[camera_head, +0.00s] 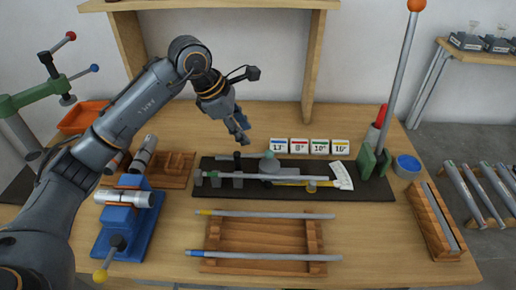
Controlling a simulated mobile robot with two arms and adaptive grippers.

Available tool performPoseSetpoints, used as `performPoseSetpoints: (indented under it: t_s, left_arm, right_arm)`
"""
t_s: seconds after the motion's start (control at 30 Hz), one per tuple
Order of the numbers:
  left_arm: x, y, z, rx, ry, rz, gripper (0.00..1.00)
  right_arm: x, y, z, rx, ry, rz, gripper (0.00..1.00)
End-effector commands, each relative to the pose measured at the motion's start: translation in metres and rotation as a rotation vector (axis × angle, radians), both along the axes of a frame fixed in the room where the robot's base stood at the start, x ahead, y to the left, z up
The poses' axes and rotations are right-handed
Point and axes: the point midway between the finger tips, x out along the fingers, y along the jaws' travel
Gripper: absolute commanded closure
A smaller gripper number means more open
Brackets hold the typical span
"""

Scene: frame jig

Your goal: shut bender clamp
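The bender lies on a black base plate (352,186) in the middle of the table. A grey tube (262,177) lies along it, past small dark clamp blocks (237,167) at its left part and a round grey-green former (269,163). Whether the clamp is shut on the tube is too small to tell. A white angle scale (341,175) sits at the right. A long lever with an orange knob (416,5) rises from a green bracket (373,162). My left gripper (240,128) hangs above and behind the clamp blocks, apart from them. Its fingers are too small to read. My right gripper is out of view.
A wooden rack (263,236) with two tubes lies in front. A blue vise (125,217) and an orange bin (84,117) stand left. Number cards (319,147) stand behind the bender. A blue-rimmed cup (406,166) and a wooden tray (433,222) are right.

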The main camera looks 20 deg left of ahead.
Motion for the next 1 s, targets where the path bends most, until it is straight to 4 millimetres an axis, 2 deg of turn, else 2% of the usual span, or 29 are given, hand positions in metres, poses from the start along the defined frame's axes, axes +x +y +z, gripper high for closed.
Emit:
performPoseSetpoints:
  t_s: [0.2, 0.4, 0.6, 0.87, 0.9, 1.0]
  left_arm:
    - [0.013, -0.016, -0.043, -0.003, 0.006, -0.001, 0.66]
    - [0.022, -0.026, -0.072, -0.002, 0.004, 0.0, 0.66]
    - [0.027, -0.03, -0.086, -0.001, 0.001, -0.001, 0.66]
    - [0.028, -0.03, -0.088, -0.001, 0.0, 0.0, 0.66]
    - [0.028, -0.03, -0.088, -0.001, 0.0, 0.0, 0.68]
    - [0.028, -0.03, -0.088, -0.001, 0.0, 0.0, 0.89]
  right_arm:
    - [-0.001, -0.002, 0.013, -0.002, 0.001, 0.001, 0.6]
    - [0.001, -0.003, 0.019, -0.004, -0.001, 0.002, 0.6]
    - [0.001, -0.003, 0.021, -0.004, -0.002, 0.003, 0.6]
    - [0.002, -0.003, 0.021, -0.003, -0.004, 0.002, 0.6]
    - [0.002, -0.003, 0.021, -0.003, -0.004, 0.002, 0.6]
    - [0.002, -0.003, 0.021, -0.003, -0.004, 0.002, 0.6]
